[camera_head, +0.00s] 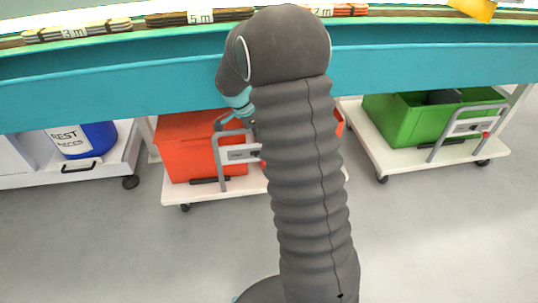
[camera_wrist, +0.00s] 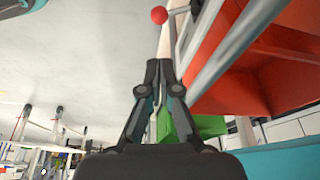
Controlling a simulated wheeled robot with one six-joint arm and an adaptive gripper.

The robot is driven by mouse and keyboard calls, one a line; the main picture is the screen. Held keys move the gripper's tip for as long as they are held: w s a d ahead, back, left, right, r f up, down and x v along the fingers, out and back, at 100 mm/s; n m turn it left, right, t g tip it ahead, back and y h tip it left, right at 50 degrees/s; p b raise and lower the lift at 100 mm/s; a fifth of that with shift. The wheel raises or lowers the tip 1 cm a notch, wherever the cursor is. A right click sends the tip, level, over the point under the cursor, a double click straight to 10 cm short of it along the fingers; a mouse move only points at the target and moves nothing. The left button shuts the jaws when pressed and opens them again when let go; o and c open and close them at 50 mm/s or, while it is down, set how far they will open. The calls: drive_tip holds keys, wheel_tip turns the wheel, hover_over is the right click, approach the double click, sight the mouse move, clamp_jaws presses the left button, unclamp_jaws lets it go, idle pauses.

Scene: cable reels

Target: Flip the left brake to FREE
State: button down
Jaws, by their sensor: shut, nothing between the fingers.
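A red ball knob (camera_wrist: 158,15) on a thin lever shows at the top of the wrist view, beside a grey bar (camera_wrist: 222,45) and a red crate (camera_wrist: 245,75). In the head view the orange-red crate (camera_head: 190,150) sits on a white trolley with a grey handle frame (camera_head: 222,170), a label plate (camera_head: 240,153) and a small red knob (camera_head: 263,163) at my arm's edge. The lever's setting is unreadable. My gripper (camera_wrist: 160,68) is shut and empty, its tips below the knob in the wrist picture and apart from it. In the head view my arm hides most of it.
A green crate (camera_head: 400,122) on another trolley with a red knob (camera_head: 486,134) stands right. A blue bin (camera_head: 98,137) stands on the left trolley. A teal bench (camera_head: 100,85) overhangs the trolleys. The grey floor (camera_head: 430,235) in front is clear.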

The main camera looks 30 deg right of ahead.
idle(0.3)
drive_tip(key=x, duration=1)
drive_tip(key=shift+s+m+b, duration=0.1)
drive_tip(key=shift+m+b, duration=0.2)
drive_tip(key=shift+b, duration=0.3)
